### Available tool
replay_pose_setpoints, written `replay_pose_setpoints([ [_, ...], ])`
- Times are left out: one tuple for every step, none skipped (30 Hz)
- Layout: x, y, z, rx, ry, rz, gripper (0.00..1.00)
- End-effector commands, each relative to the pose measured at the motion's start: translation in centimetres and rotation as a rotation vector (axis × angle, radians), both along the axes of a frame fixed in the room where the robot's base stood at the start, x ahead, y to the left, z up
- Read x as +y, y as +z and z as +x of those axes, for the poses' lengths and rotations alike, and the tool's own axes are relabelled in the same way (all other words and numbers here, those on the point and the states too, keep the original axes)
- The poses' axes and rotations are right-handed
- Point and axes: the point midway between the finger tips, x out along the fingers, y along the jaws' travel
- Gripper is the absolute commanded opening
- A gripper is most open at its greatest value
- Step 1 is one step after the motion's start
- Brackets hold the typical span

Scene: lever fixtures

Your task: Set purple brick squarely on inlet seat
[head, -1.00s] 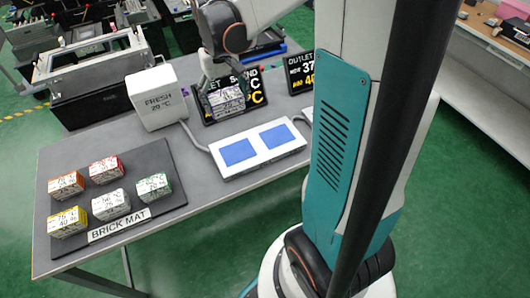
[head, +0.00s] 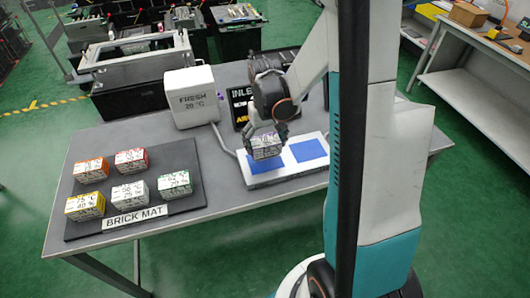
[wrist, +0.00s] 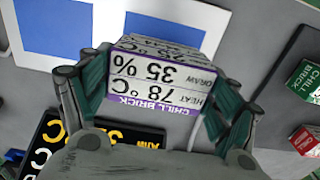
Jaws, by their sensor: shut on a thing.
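My gripper (head: 267,131) is shut on the purple brick (head: 266,147), a white block with purple edging and printed labels. In the wrist view the brick (wrist: 165,82) sits between the two fingers, its CHILL BRICK label upside down. In the head view it hangs over the left blue square, the inlet seat (head: 268,167), on the white base, in front of the INLET sign. The wrist view shows this square (wrist: 165,28) partly hidden behind the brick. I cannot tell whether brick and seat touch.
A second blue square (head: 308,150) lies to the right. The INLET sign (head: 241,108) stands close behind, and the white FRESH box (head: 192,97) is back left. The brick mat (head: 185,205) holds several bricks at left. Grey table is clear between mat and base.

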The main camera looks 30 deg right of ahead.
Motion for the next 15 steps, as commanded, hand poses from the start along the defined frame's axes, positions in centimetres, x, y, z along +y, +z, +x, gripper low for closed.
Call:
replay_pose_setpoints([
  [0.0, -0.4, 0.0, 0.0, 0.0, 0.0, 0.43],
  [0.0, -0.6, 0.0, 0.0, 0.0, 0.0, 0.43],
  [0.0, -1.1, 0.0, 0.0, 0.0, 0.0, 0.43],
  [0.0, -1.6, 0.0, 0.0, 0.0, 0.0, 0.43],
  [0.0, -2.1, 0.0, 0.0, 0.0, 0.0, 0.43],
  [0.0, -2.7, 0.0, 0.0, 0.0, 0.0, 0.43],
  [0.0, -3.2, 0.0, 0.0, 0.0, 0.0, 0.43],
  [0.0, -3.6, 0.0, 0.0, 0.0, 0.0, 0.43],
  [0.0, -4.0, 0.0, 0.0, 0.0, 0.0, 0.43],
  [0.0, -4.2, 0.0, 0.0, 0.0, 0.0, 0.43],
  [0.0, -4.2, 0.0, 0.0, 0.0, 0.0, 0.43],
  [0.0, -4.2, 0.0, 0.0, 0.0, 0.0, 0.43],
  [0.0, -4.2, 0.0, 0.0, 0.0, 0.0, 0.43],
  [0.0, -4.1, 0.0, 0.0, 0.0, 0.0, 0.43],
  [0.0, -4.1, 0.0, 0.0, 0.0, 0.0, 0.43],
])
